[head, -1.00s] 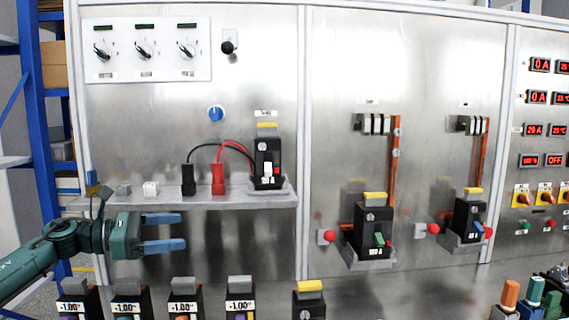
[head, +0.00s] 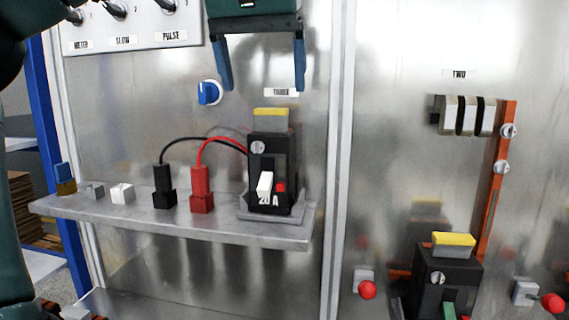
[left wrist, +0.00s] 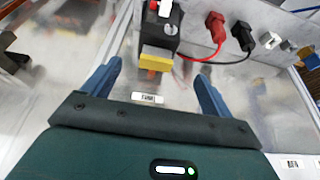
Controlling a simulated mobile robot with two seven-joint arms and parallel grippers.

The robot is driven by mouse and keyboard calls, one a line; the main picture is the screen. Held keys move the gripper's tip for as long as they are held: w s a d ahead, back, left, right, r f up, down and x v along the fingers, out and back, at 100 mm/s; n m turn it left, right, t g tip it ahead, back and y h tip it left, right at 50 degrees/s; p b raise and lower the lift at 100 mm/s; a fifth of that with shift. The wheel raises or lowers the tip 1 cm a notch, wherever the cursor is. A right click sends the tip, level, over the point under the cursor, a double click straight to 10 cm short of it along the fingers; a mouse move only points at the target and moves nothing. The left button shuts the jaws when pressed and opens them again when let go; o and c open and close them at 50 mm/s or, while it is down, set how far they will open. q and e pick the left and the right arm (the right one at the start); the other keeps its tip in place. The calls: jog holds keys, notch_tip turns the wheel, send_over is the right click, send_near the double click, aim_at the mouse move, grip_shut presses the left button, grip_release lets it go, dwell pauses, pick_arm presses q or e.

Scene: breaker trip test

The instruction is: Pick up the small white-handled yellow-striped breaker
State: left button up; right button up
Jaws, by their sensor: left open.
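The small breaker (head: 272,160) is black with a white handle, a yellow stripe on its grey top and a 20 A mark. It stands upright on a grey base on the metal shelf (head: 225,232). In the left wrist view the breaker (left wrist: 158,38) shows at the top, with its yellow-striped end towards me. My left gripper (head: 262,85) is open and empty, fingers pointing down, above the breaker in the head view. Its blue fingers (left wrist: 157,80) lie either side of the yellow end in the wrist view, not touching it. My right gripper is out of view.
A black plug (head: 164,187) and a red plug (head: 202,188) stand left of the breaker, with leads running to it. A blue knob (head: 209,92) is on the panel above. Another yellow-striped breaker with a green handle (head: 447,275) sits lower right. A panel post (head: 340,150) stands right of the shelf.

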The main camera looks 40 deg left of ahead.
aim_at(272, 131)
pick_arm(q)
jog(key=x, duration=0.5)
jog(key=shift+s+a, duration=0.1)
jog(key=shift+s, duration=0.05)
jog(key=shift+w+d+x, duration=0.15)
jog(key=shift+x, duration=1.4)
jog(key=shift+w+d+x, duration=0.1)
jog(key=shift+w+x, duration=0.1)
jog(key=shift+x, duration=1.35)
jog(key=shift+r, duration=0.1)
jog(key=c, duration=1.5)
jog(key=shift+r, duration=0.1)
